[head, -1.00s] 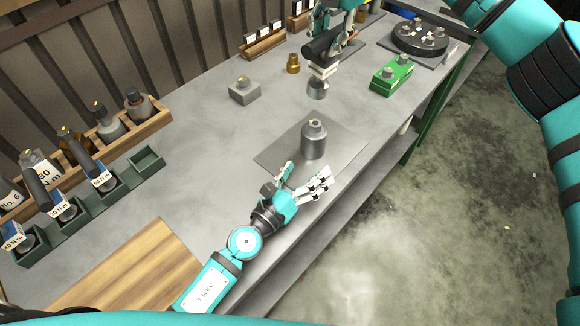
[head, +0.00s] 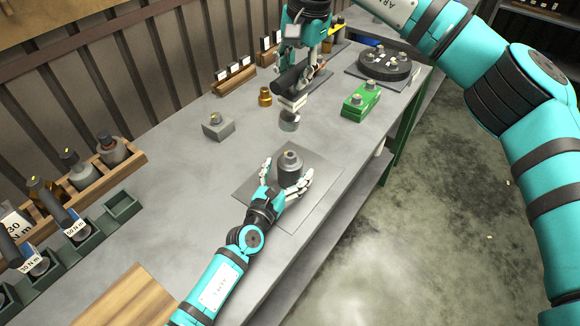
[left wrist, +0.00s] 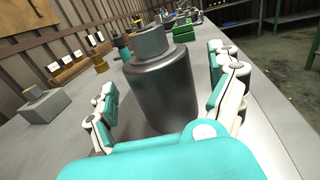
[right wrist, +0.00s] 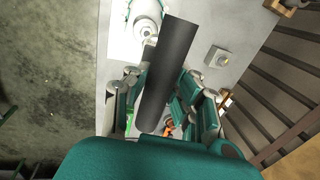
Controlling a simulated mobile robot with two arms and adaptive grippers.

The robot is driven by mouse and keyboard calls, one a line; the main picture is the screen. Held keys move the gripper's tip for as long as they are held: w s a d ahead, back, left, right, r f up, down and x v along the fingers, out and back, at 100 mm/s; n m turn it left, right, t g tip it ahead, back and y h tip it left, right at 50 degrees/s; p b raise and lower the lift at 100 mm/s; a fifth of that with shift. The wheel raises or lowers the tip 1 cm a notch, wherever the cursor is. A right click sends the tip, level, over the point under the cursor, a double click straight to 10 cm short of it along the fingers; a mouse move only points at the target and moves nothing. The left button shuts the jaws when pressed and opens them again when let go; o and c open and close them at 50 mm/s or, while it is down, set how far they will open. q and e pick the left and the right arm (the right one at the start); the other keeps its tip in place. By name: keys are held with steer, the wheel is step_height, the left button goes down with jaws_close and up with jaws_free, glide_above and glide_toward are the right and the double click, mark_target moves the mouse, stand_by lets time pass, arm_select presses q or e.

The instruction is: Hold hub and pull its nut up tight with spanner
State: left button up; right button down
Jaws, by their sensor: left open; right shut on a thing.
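The hub (head: 290,174) is a dark grey cylinder standing upright on a grey mat (head: 322,176), with a nut (left wrist: 149,42) on its narrower top. My left gripper (head: 287,182) is open, low at the hub, with fingers on both sides of it. In the left wrist view gaps show between the fingers and the hub (left wrist: 160,92). My right gripper (head: 305,62) is shut on the spanner (head: 290,80), which has a black handle, a pale label and a round socket end (head: 289,121). The socket hangs above and beyond the hub, apart from it. The black handle (right wrist: 168,70) crosses the right wrist view.
A grey block (head: 218,127), a brass fitting (head: 265,97) and a green block (head: 360,102) stand beyond the hub. A black round fixture (head: 385,66) is at the far end. Green bins (head: 122,205) and a wooden bottle rack (head: 88,180) line the left. The bench around the mat is clear.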

arm_select(q)
steer(key=shift+x, duration=0.85)
arm_select(e)
steer(key=shift+r, duration=0.1)
arm_select(q)
steer(key=c, duration=1.7)
steer(key=o, duration=1.4)
steer(key=shift+c, duration=0.5)
steer(key=c, duration=1.3)
